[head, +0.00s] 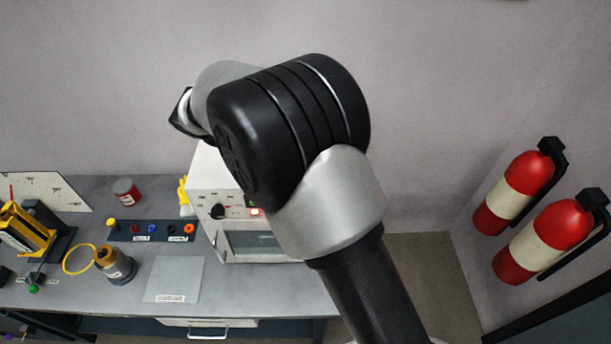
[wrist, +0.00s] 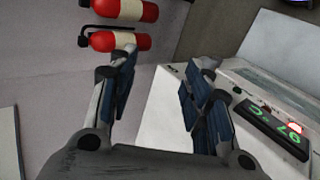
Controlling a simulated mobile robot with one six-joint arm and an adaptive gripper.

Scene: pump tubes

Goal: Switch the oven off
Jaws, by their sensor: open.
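The oven (head: 203,178) is a white box on the bench, partly hidden behind my arm in the head view. Its front has a black knob (head: 218,211), a small lit red switch (head: 255,212) and a dark window. A green-lit display (wrist: 275,132) and a red switch (wrist: 295,127) show at right. My gripper (wrist: 162,75) is open and empty, its right finger in front of the oven's body in the picture. I cannot tell its distance from the oven.
Two red fire extinguishers (head: 515,190) hang on the right wall. A row of coloured plugs (head: 152,230), a red jar (head: 126,192), a brown bottle (head: 115,264), a yellow device (head: 30,230) and a grey mat (head: 174,279) occupy the bench left of the oven.

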